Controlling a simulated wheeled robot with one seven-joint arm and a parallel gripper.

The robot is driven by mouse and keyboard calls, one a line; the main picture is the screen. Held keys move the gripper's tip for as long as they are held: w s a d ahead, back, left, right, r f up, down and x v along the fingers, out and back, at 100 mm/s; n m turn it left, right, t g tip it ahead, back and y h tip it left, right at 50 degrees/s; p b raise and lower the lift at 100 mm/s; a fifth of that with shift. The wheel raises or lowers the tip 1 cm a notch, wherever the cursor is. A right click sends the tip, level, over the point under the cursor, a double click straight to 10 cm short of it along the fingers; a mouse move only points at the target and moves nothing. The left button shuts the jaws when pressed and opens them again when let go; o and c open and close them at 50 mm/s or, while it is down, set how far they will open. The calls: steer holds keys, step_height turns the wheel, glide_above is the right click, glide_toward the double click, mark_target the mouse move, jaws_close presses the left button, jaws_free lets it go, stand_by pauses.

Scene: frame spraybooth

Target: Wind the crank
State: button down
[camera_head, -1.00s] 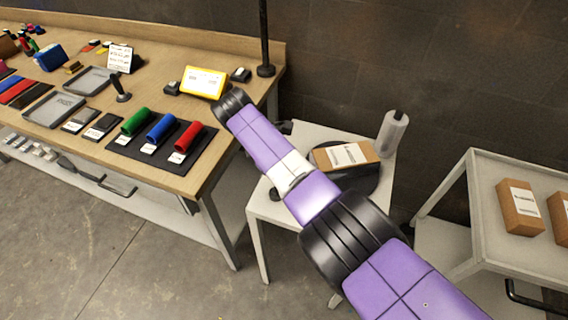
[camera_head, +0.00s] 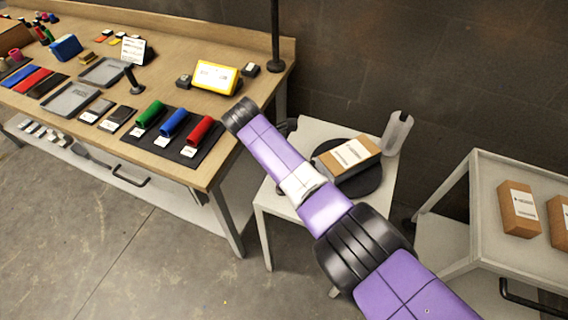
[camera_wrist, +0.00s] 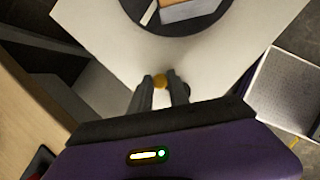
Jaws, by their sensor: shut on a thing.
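A white stand (camera_head: 313,131) carries a round black turntable (camera_head: 368,183) with a cardboard box (camera_head: 350,155) on it, bearing a white label. In the wrist view, the turntable (camera_wrist: 205,24) and part of the box are at the top, beyond the fingers. My gripper (camera_wrist: 161,84) is shut on a small yellow-orange knob (camera_wrist: 160,79) at the near edge of the stand; I take it as the crank's handle. The crank's arm is hidden under the fingers. In the head view, my purple arm hides the gripper and the crank.
A wooden workbench (camera_head: 225,178) with colored rolls and a yellow-framed display (camera_head: 216,77) stands at left. A grey-white cylinder (camera_head: 397,133) stands at the stand's back right corner. A pale cart (camera_head: 486,190) with boxes is at right. Open floor lies in front.

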steer(key=c, duration=1.3)
jaws_free()
steer(key=shift+v, duration=3.9)
steer(key=shift+o, duration=0.2)
